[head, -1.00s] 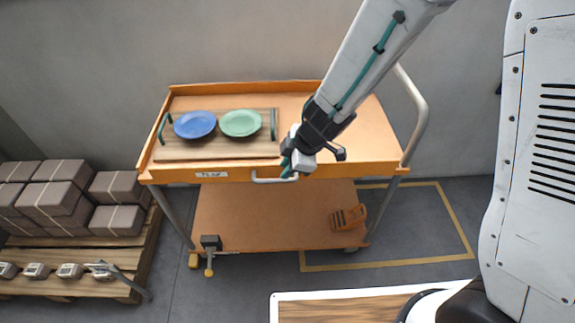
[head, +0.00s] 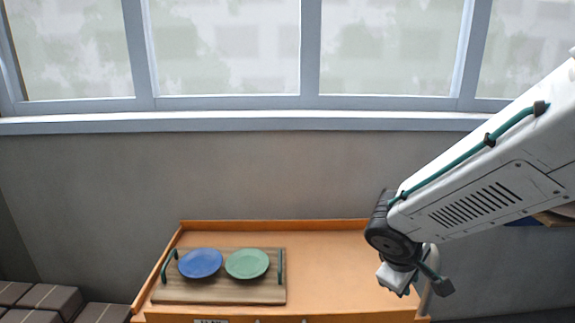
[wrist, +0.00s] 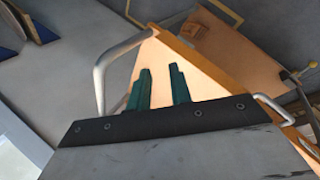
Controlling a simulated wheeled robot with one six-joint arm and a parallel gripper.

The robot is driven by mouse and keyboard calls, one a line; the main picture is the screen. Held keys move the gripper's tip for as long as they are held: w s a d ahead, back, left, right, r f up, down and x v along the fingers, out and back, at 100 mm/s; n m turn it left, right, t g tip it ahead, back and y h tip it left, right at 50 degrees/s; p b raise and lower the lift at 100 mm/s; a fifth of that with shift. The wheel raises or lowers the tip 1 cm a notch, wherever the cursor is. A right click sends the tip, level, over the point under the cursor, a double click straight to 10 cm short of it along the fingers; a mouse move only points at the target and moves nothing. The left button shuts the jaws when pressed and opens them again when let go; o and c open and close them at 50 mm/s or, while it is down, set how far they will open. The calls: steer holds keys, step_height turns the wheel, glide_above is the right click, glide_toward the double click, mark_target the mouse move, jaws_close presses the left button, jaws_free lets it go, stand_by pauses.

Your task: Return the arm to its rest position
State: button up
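My gripper (wrist: 160,88) shows in the wrist view as two green fingers, apart with nothing between them. In the head view my wrist hangs over the right end of the orange cart (head: 340,268); the fingers cannot be made out there. The cart also shows beyond the fingers in the wrist view (wrist: 165,65). A blue plate (head: 200,263) and a green plate (head: 247,263) lie side by side on a wooden tray (head: 220,292) with green handles, on the left of the cart top, well apart from my gripper.
The cart's pale metal handle (wrist: 101,80) is close to the fingers in the wrist view. Brown boxes (head: 45,303) stand at the lower left. A wall with a window (head: 225,45) rises behind the cart. The right part of the cart top is bare.

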steer(key=s+d+r+m+g+y, duration=0.1)
steer(key=s+r+m, duration=0.3)
steer(key=s, duration=0.6)
steer(key=s+r+m+g+y, duration=0.1)
steer(key=s+r+m+y, duration=0.2)
steer(key=s+r, duration=0.4)
steer(key=shift+s+d+r+m+y, duration=0.3)
steer(key=shift+s+d+r+m, duration=0.15)
steer(key=shift+s, duration=1)
